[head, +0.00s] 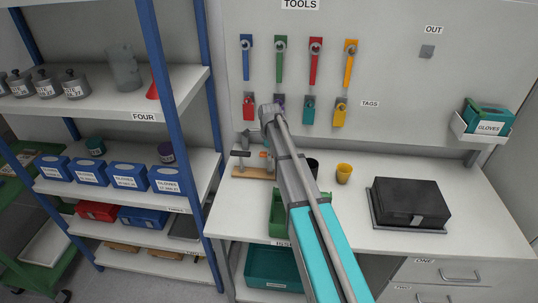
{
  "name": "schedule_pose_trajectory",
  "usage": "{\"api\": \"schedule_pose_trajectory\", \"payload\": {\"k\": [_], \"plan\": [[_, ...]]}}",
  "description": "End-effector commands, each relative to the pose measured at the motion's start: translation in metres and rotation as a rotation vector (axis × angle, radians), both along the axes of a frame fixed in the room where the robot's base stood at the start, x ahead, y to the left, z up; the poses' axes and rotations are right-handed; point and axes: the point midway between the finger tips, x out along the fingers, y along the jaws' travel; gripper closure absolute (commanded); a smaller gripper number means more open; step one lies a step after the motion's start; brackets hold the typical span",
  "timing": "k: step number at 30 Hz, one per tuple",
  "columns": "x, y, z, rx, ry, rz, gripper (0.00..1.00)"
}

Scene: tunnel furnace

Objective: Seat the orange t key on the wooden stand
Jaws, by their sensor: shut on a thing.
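The wooden stand (250,173) lies on the left part of the white worktop. A grey T-shaped piece (240,154) stands upright at its left end. A small orange piece (264,155), perhaps part of the orange t key, shows just above the stand's right part, close to my arm. I cannot tell whether it touches the stand. My arm crosses the middle of the view and hides the stand's right end. My gripper cannot be made out; it seems hidden behind my arm links.
A green bin (278,227) stands at the worktop's front edge. A dark cup (313,166), a yellow cup (344,173) and a black box (411,202) are to the right. Coloured tools and tags hang on the wall panel. A blue-posted shelf (159,95) stands left.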

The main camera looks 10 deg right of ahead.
Motion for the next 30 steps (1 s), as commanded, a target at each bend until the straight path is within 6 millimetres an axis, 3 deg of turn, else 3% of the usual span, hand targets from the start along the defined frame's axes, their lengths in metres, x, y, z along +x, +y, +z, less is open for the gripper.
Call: {"api": "schedule_pose_trajectory", "payload": {"k": [23, 24, 30], "plan": [[0.0, 0.0, -0.0039, 0.0, 0.0, 0.0, 1.0], [0.0, 0.0, -0.0039, 0.0, 0.0, 0.0, 0.63], [0.0, 0.0, -0.004, 0.0, 0.0, 0.0, 0.26]]}}
